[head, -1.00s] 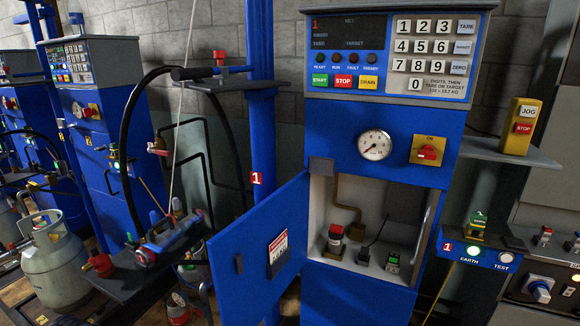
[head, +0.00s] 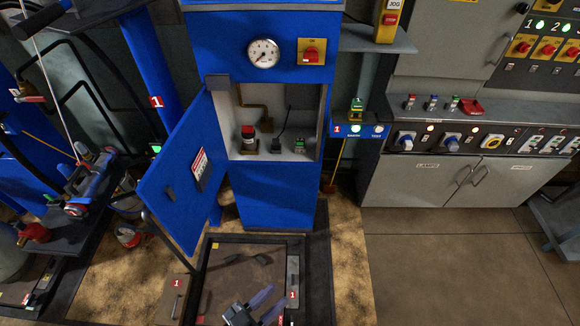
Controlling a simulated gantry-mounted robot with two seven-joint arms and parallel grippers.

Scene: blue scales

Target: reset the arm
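My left gripper (head: 278,296) shows at the bottom of the head view, over the dark scale platform (head: 225,284). Its two pale fingers point up and to the right with a gap between them, and nothing shows in the gap. The rest of the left arm is cut off by the lower edge. My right gripper is not in view. The blue scale cabinet (head: 268,193) stands beyond the gripper, with its blue door (head: 165,190) swung open to the left.
A red-topped device (head: 248,139) and a green-lit device (head: 299,146) sit in the open compartment. A grey control cabinet (head: 430,180) stands at the right, with clear floor (head: 450,265) before it. A shelf with tools (head: 85,205) is at the left.

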